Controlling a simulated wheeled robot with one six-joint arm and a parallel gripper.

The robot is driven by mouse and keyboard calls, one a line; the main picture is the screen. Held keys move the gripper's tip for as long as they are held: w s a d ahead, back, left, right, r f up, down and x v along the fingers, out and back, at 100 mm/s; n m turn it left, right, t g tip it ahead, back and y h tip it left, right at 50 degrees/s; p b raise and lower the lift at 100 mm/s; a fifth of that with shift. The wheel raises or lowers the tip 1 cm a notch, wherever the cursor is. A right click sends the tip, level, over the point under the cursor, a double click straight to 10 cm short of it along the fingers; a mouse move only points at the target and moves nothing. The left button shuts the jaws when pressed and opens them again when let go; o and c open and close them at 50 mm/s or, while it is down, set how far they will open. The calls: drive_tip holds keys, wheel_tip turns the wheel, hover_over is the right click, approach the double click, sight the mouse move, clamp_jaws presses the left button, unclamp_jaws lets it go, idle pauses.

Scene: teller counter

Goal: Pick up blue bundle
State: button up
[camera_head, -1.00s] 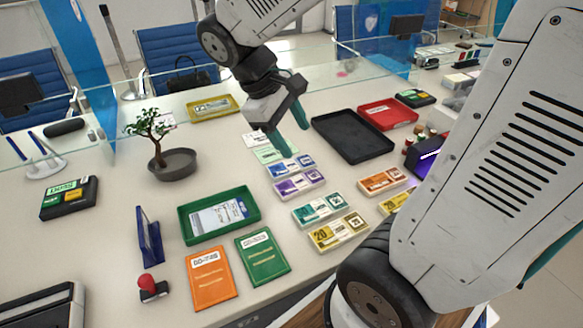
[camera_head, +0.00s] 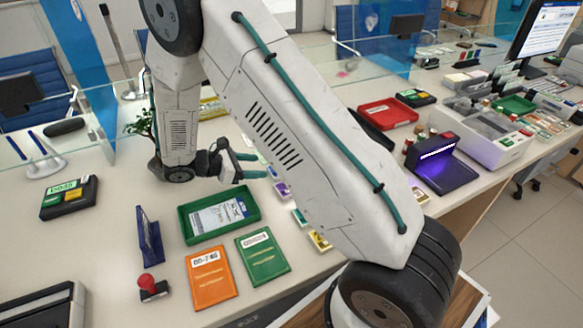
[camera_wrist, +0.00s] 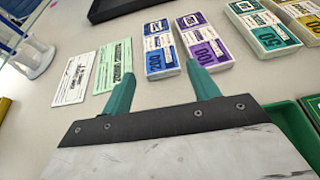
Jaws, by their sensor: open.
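The blue bundle (camera_wrist: 161,52), a banded stack marked 200, lies flat on the counter in the wrist view. In the head view my arm hides most of it. My gripper (camera_wrist: 160,72) is open and empty, with its two teal fingers pointing toward the bundle row. The blue bundle appears between and just beyond the fingertips; the right fingertip overlaps the gap toward the purple bundle (camera_wrist: 206,45), marked 100. In the head view my gripper (camera_head: 260,165) is low over the counter, behind the green tray (camera_head: 182,222).
A green slip (camera_wrist: 115,62) and a white slip (camera_wrist: 76,80) lie left of the blue bundle. A teal bundle (camera_wrist: 263,27) and a yellow bundle (camera_wrist: 302,14) lie to the right. A black tray (camera_wrist: 108,8) is beyond. A potted bonsai stands close behind my wrist.

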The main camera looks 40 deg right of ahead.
sight(275, 170)
drive_tip(key=shift+w+f, duration=0.1)
drive_tip(key=shift+f, duration=0.3)
drive_tip(key=shift+d+f, duration=0.2)
drive_tip(key=shift+d, duration=0.15)
drive_tip(key=x, duration=0.7)
drive_tip(key=shift+a+f, duration=0.15)
drive_tip(key=c, duration=0.7)
